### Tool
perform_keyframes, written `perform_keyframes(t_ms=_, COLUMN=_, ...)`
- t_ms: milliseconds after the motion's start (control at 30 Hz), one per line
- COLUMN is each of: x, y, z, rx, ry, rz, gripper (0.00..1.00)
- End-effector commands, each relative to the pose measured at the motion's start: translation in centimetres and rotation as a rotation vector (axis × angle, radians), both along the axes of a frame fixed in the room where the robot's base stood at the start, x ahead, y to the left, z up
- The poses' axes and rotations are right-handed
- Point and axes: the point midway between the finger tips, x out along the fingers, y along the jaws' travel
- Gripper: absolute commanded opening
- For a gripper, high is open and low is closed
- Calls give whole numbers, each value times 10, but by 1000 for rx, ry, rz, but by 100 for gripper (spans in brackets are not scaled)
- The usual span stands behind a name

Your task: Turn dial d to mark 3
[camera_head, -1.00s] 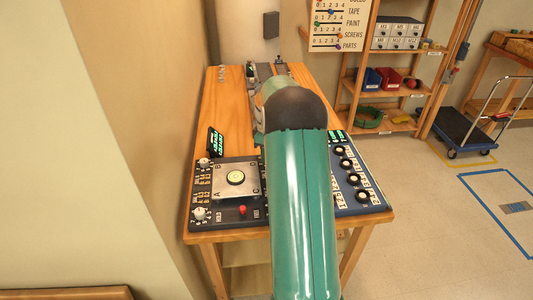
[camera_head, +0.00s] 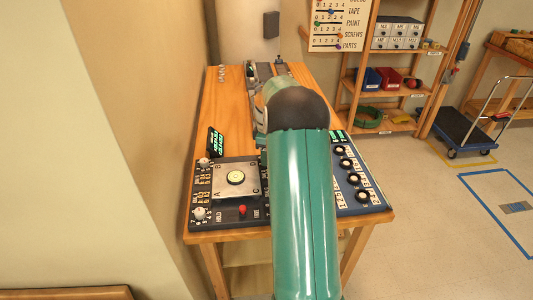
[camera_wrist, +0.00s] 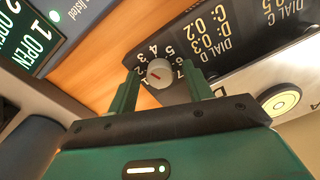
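Lettering for DIAL C and DIAL D, with a value of 0.3 beside D, is printed close by. Which knob is dial d is not plain from the lettering. My gripper (camera_wrist: 160,88) has its two green fingers apart, one on each side of the knob, with gaps visible. The mark under the pointer is too small to read surely. In the head view my arm hides the gripper and this knob.
A blue panel (camera_head: 362,204) with several black knobs is at right.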

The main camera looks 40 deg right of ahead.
Motion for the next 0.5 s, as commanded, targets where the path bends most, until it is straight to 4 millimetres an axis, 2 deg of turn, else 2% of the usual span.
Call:
perform_keyframes(t_ms=267, x=0, y=0, z=5, rx=-1, ry=-2, rz=0, gripper=50)
perform_keyframes(t_ms=367, x=1, y=-1, z=17, rx=-3, ry=-3, rz=0, gripper=50)
perform_keyframes(t_ms=500, x=1, y=-1, z=44, rx=-4, ry=-5, rz=0, gripper=50)
